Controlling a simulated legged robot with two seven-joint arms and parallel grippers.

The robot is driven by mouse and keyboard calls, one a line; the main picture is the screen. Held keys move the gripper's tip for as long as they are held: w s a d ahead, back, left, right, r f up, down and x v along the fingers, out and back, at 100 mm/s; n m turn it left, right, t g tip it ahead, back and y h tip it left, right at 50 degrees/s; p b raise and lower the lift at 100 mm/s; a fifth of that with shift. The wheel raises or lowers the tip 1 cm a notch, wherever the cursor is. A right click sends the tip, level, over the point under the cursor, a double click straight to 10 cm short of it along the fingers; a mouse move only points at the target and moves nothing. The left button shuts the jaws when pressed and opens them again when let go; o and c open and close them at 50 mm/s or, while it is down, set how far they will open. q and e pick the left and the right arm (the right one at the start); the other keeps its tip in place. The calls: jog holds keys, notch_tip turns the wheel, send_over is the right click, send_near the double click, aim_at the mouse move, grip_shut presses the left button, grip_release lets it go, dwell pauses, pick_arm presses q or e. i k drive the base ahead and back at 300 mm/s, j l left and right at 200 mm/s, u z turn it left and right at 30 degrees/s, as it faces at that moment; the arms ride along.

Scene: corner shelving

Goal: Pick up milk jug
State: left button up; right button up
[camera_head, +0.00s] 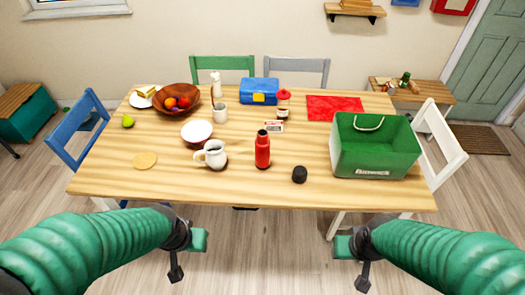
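The white milk jug (212,154) stands upright on the wooden table, left of centre near the front, with its handle toward the left. My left gripper (187,257) is below and in front of the table's near edge, well apart from the jug; its finger parts look spread and hold nothing. My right gripper (354,262) is in front of the table at the right, far from the jug; it also looks spread and empty.
A red bottle (262,150) stands right of the jug, a white bowl (197,132) close behind it and a cup (220,114) farther back. The table (215,191) is clear in front.

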aim_at(217, 161)
jog(key=i+j+u, duration=0.2)
jog(key=j, duration=0.3)
jog(key=i+j+u, duration=0.15)
jog(key=j, duration=0.3)
jog(key=i+j+u, duration=0.2)
jog(key=i+j, duration=0.1)
jog(key=j, duration=0.1)
